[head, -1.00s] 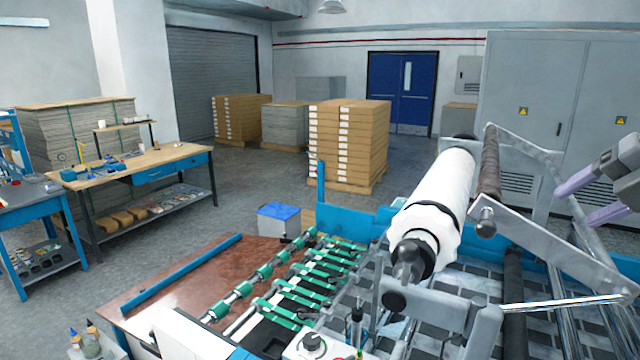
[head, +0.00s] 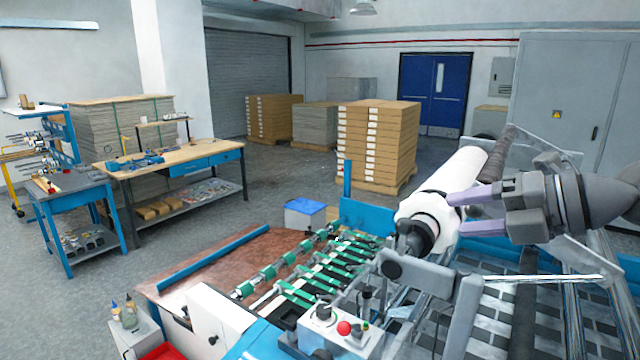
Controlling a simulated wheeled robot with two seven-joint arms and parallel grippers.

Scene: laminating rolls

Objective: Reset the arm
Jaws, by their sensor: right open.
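My right gripper (head: 456,213) comes in from the right edge in the head view. Its two pale purple fingers point left and stand apart, with nothing seen between them. The fingers overlap the right side of the white laminating roll (head: 437,200) in the picture; I cannot tell whether they touch it. The roll sits tilted on the machine, its near end on a dark shaft. My left gripper is out of view.
The laminating machine has green-banded rollers (head: 300,290) and a control box with a red button (head: 344,328). A wooden workbench (head: 180,158) and a blue cart (head: 70,185) stand at left. Stacked cartons (head: 375,145) stand behind. Grey floor (head: 270,195) is open between them.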

